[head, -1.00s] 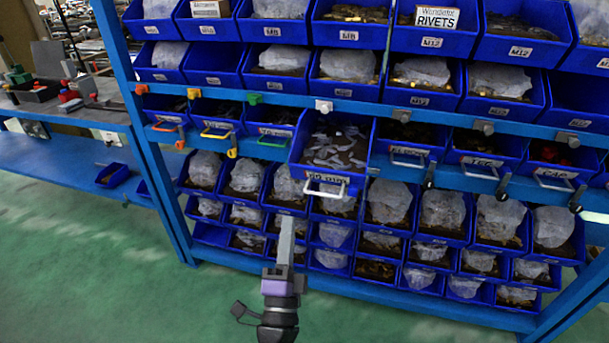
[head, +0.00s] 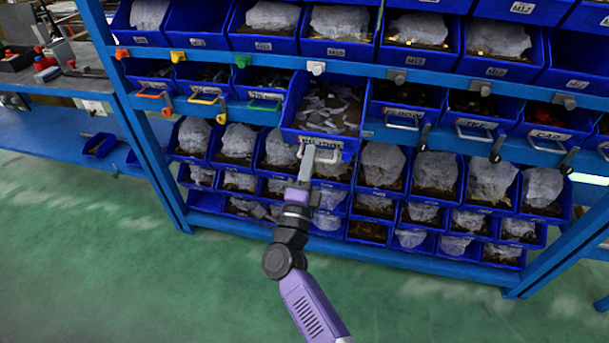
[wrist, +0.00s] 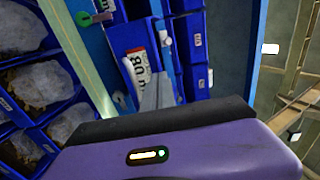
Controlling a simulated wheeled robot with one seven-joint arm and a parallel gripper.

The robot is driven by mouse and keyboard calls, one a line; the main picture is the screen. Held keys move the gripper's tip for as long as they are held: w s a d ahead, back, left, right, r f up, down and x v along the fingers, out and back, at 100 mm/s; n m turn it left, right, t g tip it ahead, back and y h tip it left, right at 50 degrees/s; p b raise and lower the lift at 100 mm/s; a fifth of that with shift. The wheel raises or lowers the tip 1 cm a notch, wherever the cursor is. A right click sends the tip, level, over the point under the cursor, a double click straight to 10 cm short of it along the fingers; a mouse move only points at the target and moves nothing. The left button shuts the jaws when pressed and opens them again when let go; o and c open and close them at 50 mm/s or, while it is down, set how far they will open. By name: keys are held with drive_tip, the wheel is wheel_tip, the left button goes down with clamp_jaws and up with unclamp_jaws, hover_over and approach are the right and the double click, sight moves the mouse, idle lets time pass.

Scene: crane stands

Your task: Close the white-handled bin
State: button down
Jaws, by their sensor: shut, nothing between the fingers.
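The white-handled bin (head: 322,113) is a blue drawer bin full of small pale pieces. In the head view it sticks out from its row, past its neighbours. Its white handle (head: 337,155) is on the front face, below the label. My gripper (head: 307,153) is shut and empty, with its tips at the left part of that handle. I cannot tell whether they touch it. In the wrist view a labelled blue bin front (wrist: 127,40) shows sideways just beyond the fingers (wrist: 156,94). The purple gripper body hides the lower part of that view.
Bins with orange (head: 152,94), yellow (head: 204,99) and green (head: 265,104) handles are left of it. More bins sit in the same row to the right and in rows above and below. A blue post (head: 137,110) stands at the left. Green floor (head: 90,230) is open in front.

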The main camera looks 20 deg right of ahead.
sight(327, 108)
drive_tip(key=shift+x, duration=1.6)
drive_tip(key=shift+d, duration=0.1)
drive_tip(key=shift+w+d+f+b, duration=0.15)
drive_tip(key=shift+w+d+b, duration=0.15)
drive_tip(key=shift+w+b, duration=0.25)
drive_tip(key=w+d+b, duration=0.3)
drive_tip(key=w+b, duration=0.1)
drive_tip(key=w+d+b, duration=0.3)
drive_tip(key=w+b, duration=0.2)
drive_tip(key=w+d+b, duration=0.4)
drive_tip(key=shift+w+b, duration=0.3)
drive_tip(key=shift+b, duration=0.05)
drive_tip(key=shift+w+d+b, duration=0.35)
drive_tip(key=shift+w+b, duration=0.1)
drive_tip(key=shift+b, duration=0.05)
drive_tip(key=shift+w+d+r, duration=0.1)
drive_tip(key=shift+w+r, duration=0.05)
drive_tip(key=shift+r, duration=0.15)
drive_tip(key=shift+d+r, duration=0.1)
